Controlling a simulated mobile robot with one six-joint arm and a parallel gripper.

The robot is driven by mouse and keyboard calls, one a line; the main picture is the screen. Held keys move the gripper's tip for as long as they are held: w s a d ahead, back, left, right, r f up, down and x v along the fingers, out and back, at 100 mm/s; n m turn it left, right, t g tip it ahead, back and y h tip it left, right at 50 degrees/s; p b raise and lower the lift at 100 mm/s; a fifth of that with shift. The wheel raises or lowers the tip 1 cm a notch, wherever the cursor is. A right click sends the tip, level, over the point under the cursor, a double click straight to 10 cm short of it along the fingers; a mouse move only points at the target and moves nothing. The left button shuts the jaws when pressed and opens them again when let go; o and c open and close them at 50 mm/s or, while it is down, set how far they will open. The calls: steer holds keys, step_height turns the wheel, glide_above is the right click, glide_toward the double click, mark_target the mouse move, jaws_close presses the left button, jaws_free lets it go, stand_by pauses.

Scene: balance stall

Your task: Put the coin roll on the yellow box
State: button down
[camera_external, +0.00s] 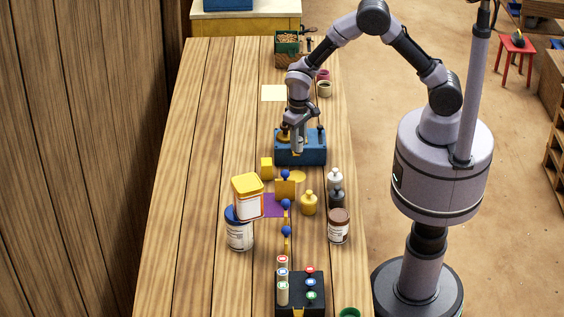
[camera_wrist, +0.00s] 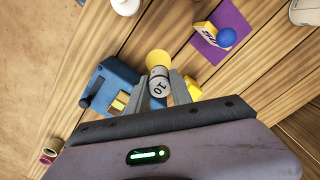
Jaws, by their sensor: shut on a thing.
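My gripper (camera_external: 297,150) hangs over the near side of the blue box-shaped stand (camera_external: 314,154). In the wrist view my gripper (camera_wrist: 163,92) is shut on a pale grey coin roll (camera_wrist: 160,80) whose end reads "10". The small yellow box (camera_external: 267,168) stands on the table just left of the blue stand. It also shows in the wrist view (camera_wrist: 193,88), right of the fingers and partly hidden by one. In the outside view the roll is hard to make out between the fingers.
A flat yellow disc (camera_external: 298,176) lies near the gripper. Blue-knobbed yellow pieces (camera_external: 285,187), a purple mat (camera_external: 272,207), several bottles and jars (camera_external: 338,226), and a black tray (camera_external: 316,302) crowd the nearer table. The left side of the table (camera_external: 205,150) is clear.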

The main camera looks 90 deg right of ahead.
steer(key=w, duration=0.6)
steer(key=w+d+f, duration=0.1)
steer(key=w, duration=0.3)
steer(key=shift+d+f+b, duration=0.1)
steer(key=shift+b, duration=0.25)
steer(key=shift+w+f, duration=0.2)
steer(key=shift+w, duration=0.05)
steer(key=shift+f+b, duration=0.75)
steer(key=shift+f, duration=0.85)
steer(key=c, duration=1.1)
jaws_free()
steer(key=shift+c, duration=0.2)
